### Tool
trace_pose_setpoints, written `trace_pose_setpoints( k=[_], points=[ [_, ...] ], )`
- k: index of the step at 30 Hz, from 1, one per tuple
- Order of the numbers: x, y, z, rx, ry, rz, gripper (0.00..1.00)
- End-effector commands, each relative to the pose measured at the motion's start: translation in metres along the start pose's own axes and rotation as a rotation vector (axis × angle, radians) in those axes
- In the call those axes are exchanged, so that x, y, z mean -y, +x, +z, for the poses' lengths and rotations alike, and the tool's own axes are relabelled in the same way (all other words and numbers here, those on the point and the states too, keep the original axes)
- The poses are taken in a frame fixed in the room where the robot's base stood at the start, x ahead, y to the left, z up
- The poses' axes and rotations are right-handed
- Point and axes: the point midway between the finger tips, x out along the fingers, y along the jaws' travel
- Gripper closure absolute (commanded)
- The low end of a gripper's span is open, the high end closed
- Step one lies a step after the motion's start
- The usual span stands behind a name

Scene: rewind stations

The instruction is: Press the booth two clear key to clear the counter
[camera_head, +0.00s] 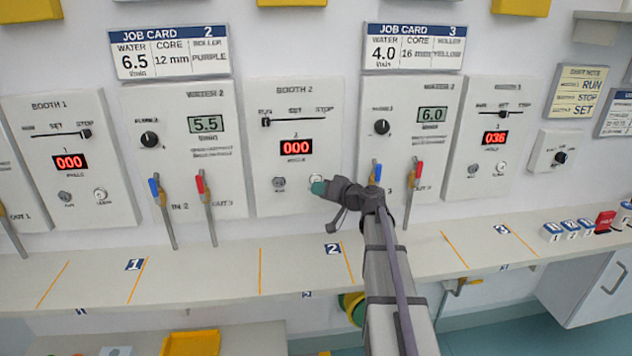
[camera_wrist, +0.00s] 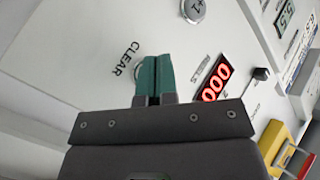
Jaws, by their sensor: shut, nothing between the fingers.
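The booth two panel (camera_head: 265,188) is a white plate with a slider at its left end, near RUN, and a red display (camera_head: 296,147) reading 000. The display also shows 000 in the wrist view (camera_wrist: 213,84). The clear key (camera_wrist: 136,71) is a round silver button beside the word CLEAR, mostly hidden behind my fingers. In the head view its rim (camera_head: 316,178) just shows above my fingertips. My gripper (camera_head: 319,187) has teal fingers, shut and empty (camera_wrist: 154,62), with the tips at the clear key. I cannot tell whether they touch it.
Another round key (camera_head: 279,184) sits left of the clear key. Booth 1 (camera_head: 70,161) reads 000 and the right booth (camera_head: 495,137) reads 036. A numbered shelf (camera_head: 200,275) runs below.

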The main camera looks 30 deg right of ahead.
Motion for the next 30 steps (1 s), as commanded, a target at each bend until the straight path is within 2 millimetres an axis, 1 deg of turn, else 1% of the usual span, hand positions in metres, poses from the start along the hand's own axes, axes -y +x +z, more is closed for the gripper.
trace_pose_setpoints(
  k=[4,16,30],
  points=[
    [0.004,-0.006,0.004,0.0,0.0,0.0,1.0],
    [0.025,-0.033,0.025,0.001,0.0,-0.001,1.0],
    [0.025,-0.035,0.025,0.0,0.0,0.0,1.0]
  ],
)
